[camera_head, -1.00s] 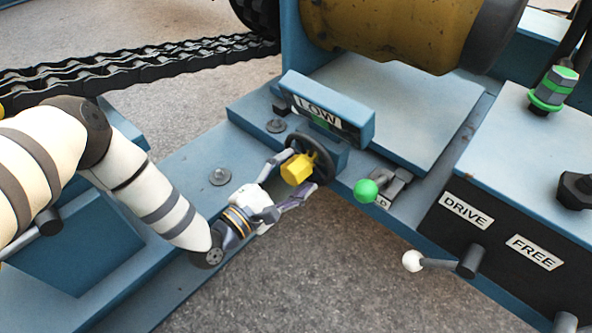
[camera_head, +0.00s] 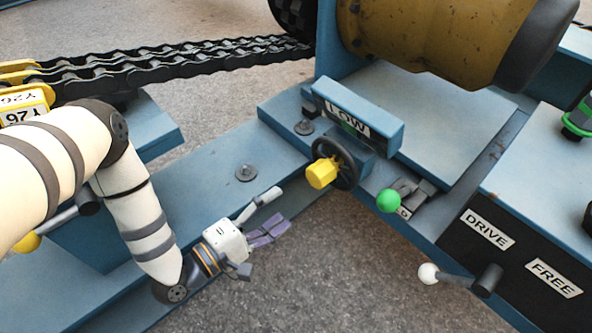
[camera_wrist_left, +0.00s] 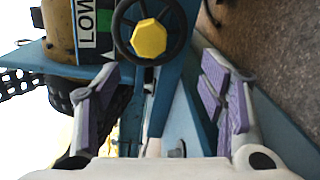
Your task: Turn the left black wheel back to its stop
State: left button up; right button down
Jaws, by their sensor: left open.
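The black wheel (camera_head: 350,171) with a yellow hub (camera_head: 321,173) is mounted below the sign marked LOW (camera_head: 347,120) in the head view. In the left wrist view the wheel (camera_wrist_left: 178,47) and its yellow hub (camera_wrist_left: 149,39) appear at the top, beyond the fingers. My left gripper (camera_head: 272,213) is open and empty, apart from the wheel, to its lower left in the head view. Its purple-padded fingers are spread wide in the left wrist view (camera_wrist_left: 160,95). My right gripper is not in view.
A green ball knob (camera_head: 388,201) stands just right of the wheel. A white-knobbed lever (camera_head: 428,273) sits under the DRIVE label (camera_head: 486,229). A bolt head (camera_head: 246,173) is on the blue frame near my left gripper. Chains (camera_head: 190,65) run behind.

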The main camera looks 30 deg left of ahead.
aim_at(313, 177)
pick_arm(q)
jog(key=w+d+m, duration=0.1)
jog(key=w+m, duration=0.2)
jog(key=m, duration=0.3)
jog(key=w+d+r+m+p, duration=0.1)
jog(key=w+m, duration=0.3)
jog(key=m, duration=0.3)
jog(key=w+d+r+m, duration=0.1)
jog(key=w+d+m, duration=0.1)
jog(key=w+m, duration=0.2)
jog(key=shift+r+m, duration=0.1)
jog(key=shift+m, duration=1.6)
jog(key=shift+w+d+r, duration=0.15)
jog(key=shift+w, duration=0.35)
grip_shut()
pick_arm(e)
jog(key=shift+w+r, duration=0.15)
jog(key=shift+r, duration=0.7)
